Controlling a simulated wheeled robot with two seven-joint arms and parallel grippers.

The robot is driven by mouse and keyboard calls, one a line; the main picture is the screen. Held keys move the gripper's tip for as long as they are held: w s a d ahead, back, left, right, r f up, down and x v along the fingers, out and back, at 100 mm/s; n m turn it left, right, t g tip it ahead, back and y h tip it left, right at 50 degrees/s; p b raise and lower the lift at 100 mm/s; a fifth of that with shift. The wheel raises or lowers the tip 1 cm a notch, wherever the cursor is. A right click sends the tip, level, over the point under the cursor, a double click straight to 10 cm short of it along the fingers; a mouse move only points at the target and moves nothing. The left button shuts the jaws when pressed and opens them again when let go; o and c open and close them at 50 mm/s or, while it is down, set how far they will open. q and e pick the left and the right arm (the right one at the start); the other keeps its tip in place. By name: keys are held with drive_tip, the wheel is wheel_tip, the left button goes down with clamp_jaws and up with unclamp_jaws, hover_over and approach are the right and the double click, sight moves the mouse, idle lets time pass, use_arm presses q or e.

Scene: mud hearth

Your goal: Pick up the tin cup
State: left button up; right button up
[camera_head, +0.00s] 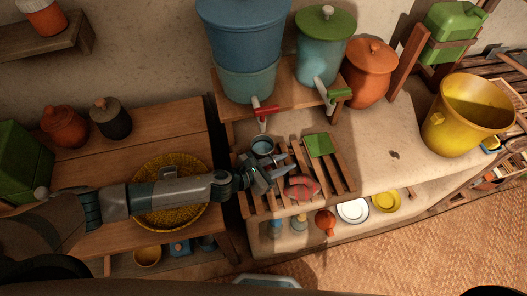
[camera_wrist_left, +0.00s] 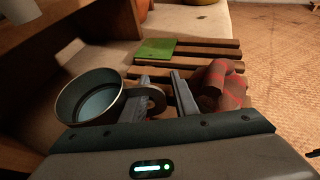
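The tin cup (camera_head: 262,146) is grey-blue with a dark rim and stands upright on the slatted wooden rack (camera_head: 262,207), under the water containers' taps. In the left wrist view the cup (camera_wrist_left: 88,98) is at the left, its round handle (camera_wrist_left: 157,97) pointing right. My left gripper (camera_head: 283,167) is just beside the cup, on its handle side. In the wrist view its fingers (camera_wrist_left: 163,84) are apart, with the handle showing between them, nearer the left finger. Whether a finger touches the handle I cannot tell. My right gripper is not in view.
A red checked cloth roll (camera_head: 301,187) lies close to the right of my left gripper. A green flat square (camera_head: 319,145) lies at the rack's back. The red tap (camera_head: 264,110) hangs above the cup. A yellow woven tray (camera_head: 170,216) lies beneath my left arm.

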use_arm(q)
drive_tip(key=shift+w+d+f, duration=0.1)
drive_tip(key=shift+w+d, duration=0.05)
idle(0.3)
clamp_jaws()
drive_tip(key=shift+r, duration=0.3)
drive_tip(key=shift+r, duration=1.45)
drive_tip(key=s+d+r+b, duration=0.1)
drive_tip(key=s+d+r, duration=0.6)
drive_tip(key=s, duration=0.1)
drive_tip(key=shift+s+d+r, duration=0.3)
drive_tip(key=shift+s+d, duration=0.05)
drive_tip(key=shift+s, duration=0.05)
idle(0.4)
